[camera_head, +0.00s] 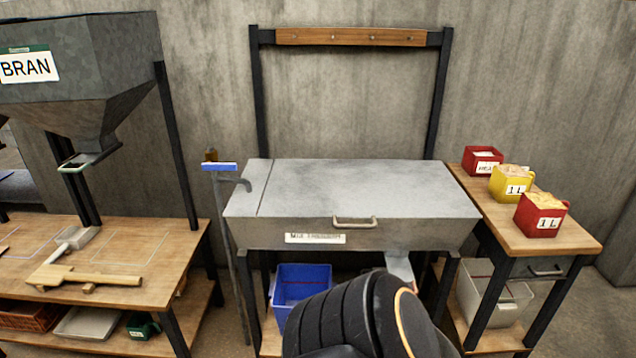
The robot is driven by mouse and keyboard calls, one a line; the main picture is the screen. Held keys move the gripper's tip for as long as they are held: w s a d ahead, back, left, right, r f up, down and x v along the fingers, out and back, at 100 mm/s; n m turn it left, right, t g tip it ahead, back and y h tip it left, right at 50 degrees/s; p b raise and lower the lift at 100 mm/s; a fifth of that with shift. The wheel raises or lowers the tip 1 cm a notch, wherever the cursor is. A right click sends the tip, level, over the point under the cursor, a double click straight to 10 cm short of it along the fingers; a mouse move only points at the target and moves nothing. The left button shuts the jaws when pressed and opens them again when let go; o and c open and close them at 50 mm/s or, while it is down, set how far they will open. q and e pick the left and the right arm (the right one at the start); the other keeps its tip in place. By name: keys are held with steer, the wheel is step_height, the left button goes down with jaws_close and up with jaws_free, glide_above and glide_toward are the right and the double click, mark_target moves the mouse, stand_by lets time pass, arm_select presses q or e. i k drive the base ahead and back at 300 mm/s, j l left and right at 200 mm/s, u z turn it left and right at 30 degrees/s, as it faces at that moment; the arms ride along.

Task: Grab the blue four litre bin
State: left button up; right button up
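A blue bin (301,283) stands low, under the left part of the grey metal chest (350,205). Its open top and inner walls show; its lower right part is hidden behind a black segmented arm part of mine. No size label is readable on it, so I cannot tell its volume. That arm part rises from the bottom middle of the view, in front of the chest's lower frame. Neither gripper's fingers can be seen.
A right side table (541,240) holds red and yellow measuring bins, with a grey bin (490,295) below. A left wooden bench (165,240) carries scoops under the BRAN hopper (90,75). A thin pole (236,260) stands just left of the chest.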

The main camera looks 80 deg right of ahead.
mark_target(293, 284)
steer(key=z, duration=2.45)
steer(key=i+j+z, duration=0.5)
steer(key=i+j, duration=0.2)
steer(key=j, duration=0.1)
